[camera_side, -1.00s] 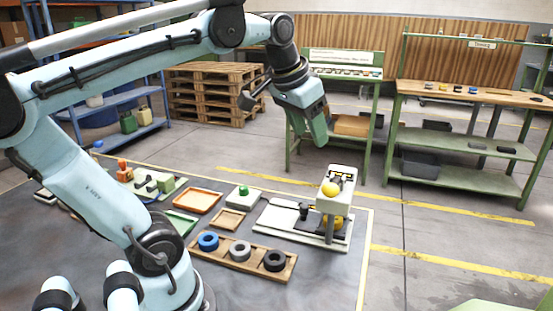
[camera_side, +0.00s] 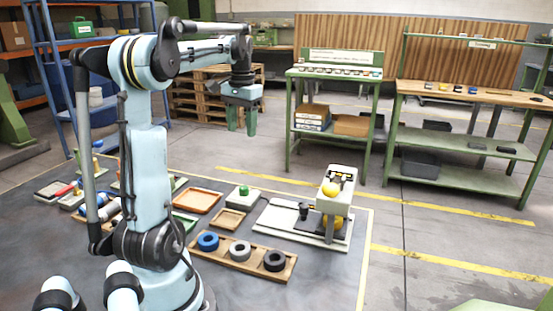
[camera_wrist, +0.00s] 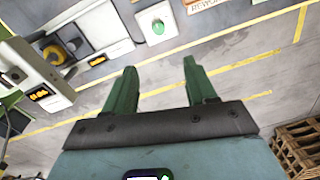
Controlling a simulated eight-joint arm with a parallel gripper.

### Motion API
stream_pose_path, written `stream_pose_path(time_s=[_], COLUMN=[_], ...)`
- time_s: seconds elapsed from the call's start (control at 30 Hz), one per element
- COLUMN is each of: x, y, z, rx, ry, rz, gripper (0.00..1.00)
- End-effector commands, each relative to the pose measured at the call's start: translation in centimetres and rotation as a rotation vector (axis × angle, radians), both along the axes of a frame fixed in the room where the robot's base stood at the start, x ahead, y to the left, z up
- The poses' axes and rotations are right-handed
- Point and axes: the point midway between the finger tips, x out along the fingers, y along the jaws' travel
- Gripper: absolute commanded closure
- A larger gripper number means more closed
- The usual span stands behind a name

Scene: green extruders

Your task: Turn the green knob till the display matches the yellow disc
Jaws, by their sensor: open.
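The green knob (camera_side: 243,190) sits on top of a small white box on the dark mat. It also shows in the wrist view (camera_wrist: 158,27), beyond the fingertips. In the wrist view the device carries a small lit display (camera_wrist: 40,94), too small to read, and the yellow disc (camera_wrist: 54,53) is partly covered. My gripper (camera_side: 242,122) hangs pointing down, open and empty, well above the mat and apart from the knob.
A wooden rack (camera_side: 207,252) with blue, grey and black rings lies in front of the knob. An orange-rimmed tray (camera_side: 197,209) and a small tan tray (camera_side: 228,229) lie to its left. Green benches (camera_side: 335,73) stand behind. The air around my gripper looks clear.

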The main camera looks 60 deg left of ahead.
Motion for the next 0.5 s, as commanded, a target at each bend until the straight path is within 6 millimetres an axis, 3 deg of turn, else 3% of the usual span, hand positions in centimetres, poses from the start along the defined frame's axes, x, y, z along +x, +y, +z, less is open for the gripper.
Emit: stream_pose_path(time_s=[0.23, 0.5], x=[0.1, 0.0], y=[0.0, 0.0], z=[-5.0, -7.2], rx=[0.001, 0.001], ry=[-0.001, -0.002], rz=[-0.001, -0.001], gripper=[0.44, 0.44])
